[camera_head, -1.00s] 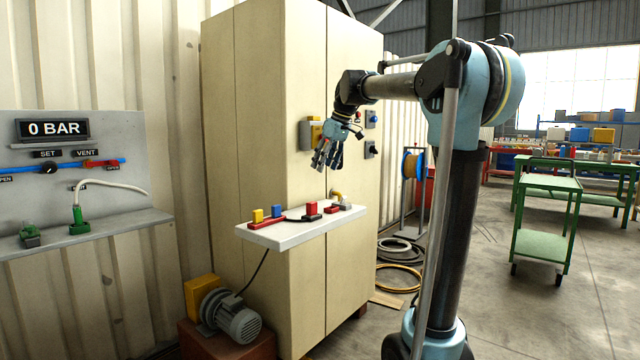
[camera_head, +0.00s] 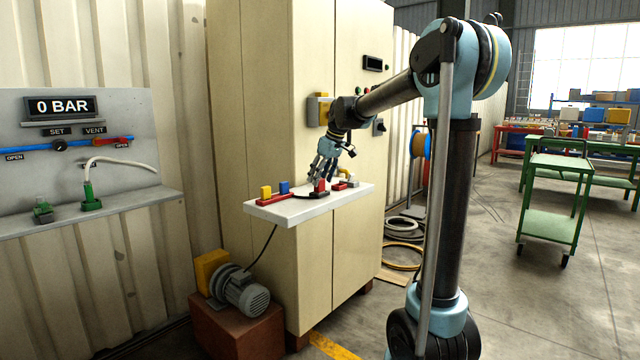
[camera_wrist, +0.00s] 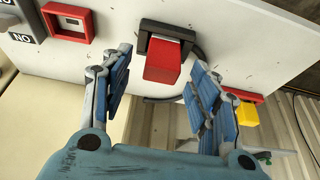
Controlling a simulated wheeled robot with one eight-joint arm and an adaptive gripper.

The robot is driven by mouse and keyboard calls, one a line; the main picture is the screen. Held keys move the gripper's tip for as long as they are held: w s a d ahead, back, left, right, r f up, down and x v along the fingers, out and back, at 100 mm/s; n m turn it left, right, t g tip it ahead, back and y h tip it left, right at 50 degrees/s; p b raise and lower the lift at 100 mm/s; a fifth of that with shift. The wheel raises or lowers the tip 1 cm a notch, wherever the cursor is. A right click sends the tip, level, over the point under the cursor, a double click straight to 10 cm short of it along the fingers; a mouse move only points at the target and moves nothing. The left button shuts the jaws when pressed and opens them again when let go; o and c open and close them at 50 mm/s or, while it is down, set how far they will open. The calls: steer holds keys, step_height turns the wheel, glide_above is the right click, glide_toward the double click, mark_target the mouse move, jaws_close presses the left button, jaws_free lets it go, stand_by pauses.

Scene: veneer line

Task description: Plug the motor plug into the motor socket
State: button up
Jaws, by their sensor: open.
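A red block with a dark bracket-like part, which looks like the motor plug (camera_wrist: 163,62), is on the white shelf; a black cable runs beside it. It also shows in the head view (camera_head: 320,186). My gripper (camera_wrist: 158,66) is open, with one blue-padded finger on each side of the red block and visible gaps to it. In the head view my gripper (camera_head: 322,172) points down over the shelf. A hollow red frame (camera_wrist: 68,21), likely the motor socket, is fixed on the shelf to the left in the wrist view and lies right of the plug in the head view (camera_head: 339,186).
The white shelf (camera_head: 300,213) juts from a beige cabinet (camera_head: 250,120). A red strip with a yellow block (camera_head: 266,192) and a blue block (camera_head: 284,187) is at its left. A grey block marked NO (camera_wrist: 22,27) is beside the red frame. A motor (camera_head: 243,291) stands below.

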steer(key=shift+x, duration=0.95)
steer(key=c, duration=1.2)
steer(key=shift+r, duration=0.1)
steer(key=shift+r, duration=2.4)
steer(key=shift+s, duration=0.1)
